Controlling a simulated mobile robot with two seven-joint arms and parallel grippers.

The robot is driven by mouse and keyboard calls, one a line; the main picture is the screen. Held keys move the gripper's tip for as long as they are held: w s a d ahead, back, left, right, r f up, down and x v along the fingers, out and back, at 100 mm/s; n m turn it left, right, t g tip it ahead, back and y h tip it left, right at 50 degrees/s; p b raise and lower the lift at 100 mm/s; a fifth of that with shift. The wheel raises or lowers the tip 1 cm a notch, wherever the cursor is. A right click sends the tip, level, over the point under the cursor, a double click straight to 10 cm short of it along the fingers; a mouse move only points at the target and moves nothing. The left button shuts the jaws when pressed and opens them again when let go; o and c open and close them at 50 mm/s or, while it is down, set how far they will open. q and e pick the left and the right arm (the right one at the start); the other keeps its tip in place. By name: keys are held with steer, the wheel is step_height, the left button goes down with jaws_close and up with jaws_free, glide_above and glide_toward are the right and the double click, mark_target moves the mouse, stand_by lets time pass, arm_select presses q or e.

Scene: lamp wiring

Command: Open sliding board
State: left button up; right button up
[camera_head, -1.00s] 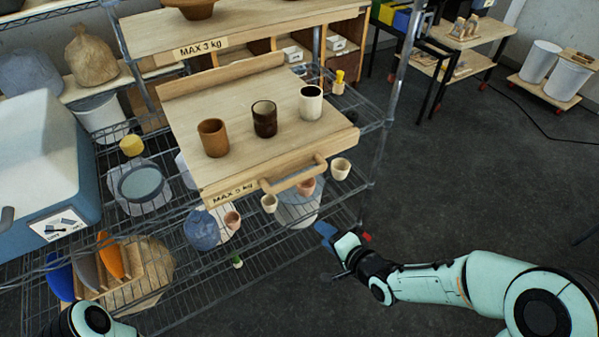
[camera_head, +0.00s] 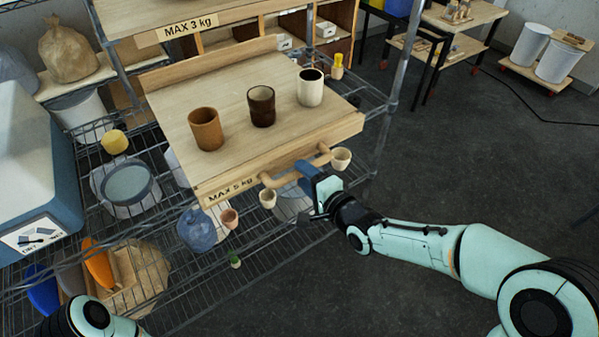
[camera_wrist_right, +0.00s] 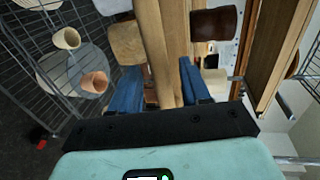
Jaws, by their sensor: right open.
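The sliding board (camera_head: 228,129) is a pale wooden shelf, labelled "MAX 5 kg", pulled out at a tilt in the head view. Three cups stand on it: brown (camera_head: 206,129), dark (camera_head: 262,106) and cream (camera_head: 310,88). A round wooden handle (camera_head: 279,181) runs along its front edge. Contact cannot be told. My left gripper is out of view.
A wire rack (camera_head: 397,60) surrounds the board; its lower shelves hold small pots (camera_head: 341,158), a blue bag (camera_head: 198,230) and a grey bowl (camera_head: 127,183). A large blue and white bin (camera_head: 35,165) stands left. Open floor (camera_head: 480,150) lies to the right.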

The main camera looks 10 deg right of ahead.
steer(key=shift+x, duration=1.35)
jaws_close()
steer(key=shift+s, duration=0.15)
